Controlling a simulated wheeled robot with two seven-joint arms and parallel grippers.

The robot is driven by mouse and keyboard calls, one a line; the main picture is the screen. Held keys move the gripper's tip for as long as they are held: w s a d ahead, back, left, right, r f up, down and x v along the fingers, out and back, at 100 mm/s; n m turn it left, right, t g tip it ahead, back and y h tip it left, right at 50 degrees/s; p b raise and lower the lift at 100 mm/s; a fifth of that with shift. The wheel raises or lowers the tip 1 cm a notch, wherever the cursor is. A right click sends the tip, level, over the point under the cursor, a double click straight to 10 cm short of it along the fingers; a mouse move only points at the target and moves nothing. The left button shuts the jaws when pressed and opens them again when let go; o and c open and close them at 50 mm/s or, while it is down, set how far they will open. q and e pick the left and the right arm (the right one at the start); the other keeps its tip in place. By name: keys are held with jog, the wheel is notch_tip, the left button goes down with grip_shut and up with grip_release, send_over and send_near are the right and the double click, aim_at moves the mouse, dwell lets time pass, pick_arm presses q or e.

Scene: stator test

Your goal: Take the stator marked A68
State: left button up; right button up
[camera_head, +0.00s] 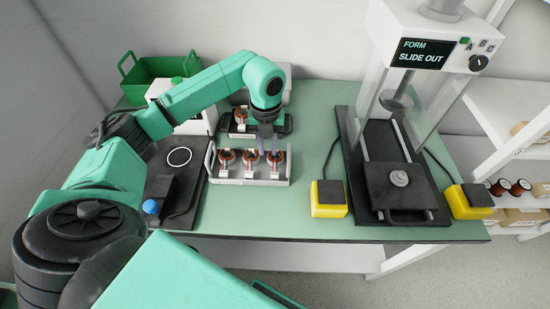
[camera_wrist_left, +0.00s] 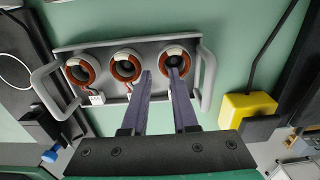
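A grey tray (camera_head: 240,181) with handles stands on the table and holds a row of three copper-orange stators. They are the left stator (camera_head: 227,157), the middle stator (camera_head: 250,157) and the right stator (camera_head: 277,157). In the left wrist view the same left (camera_wrist_left: 80,70), middle (camera_wrist_left: 126,66) and right (camera_wrist_left: 180,62) stators show. White tags are near them, but I cannot read A68 on any. My left gripper (camera_head: 267,148) is over the tray's right part. In the wrist view its fingers (camera_wrist_left: 162,74) are apart, with one tip overlapping the right stator. Contact is unclear. My right gripper is not in view.
Another rack (camera_head: 240,127) with stators stands behind, partly hidden by my arm. A green crate (camera_head: 152,72) is at the back left. A press (camera_head: 397,185) with yellow button boxes (camera_head: 328,200) stands to the right.

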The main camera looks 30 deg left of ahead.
pick_arm(q)
jog(key=shift+w+f, duration=0.1)
jog(key=shift+f, duration=1.35)
grip_shut()
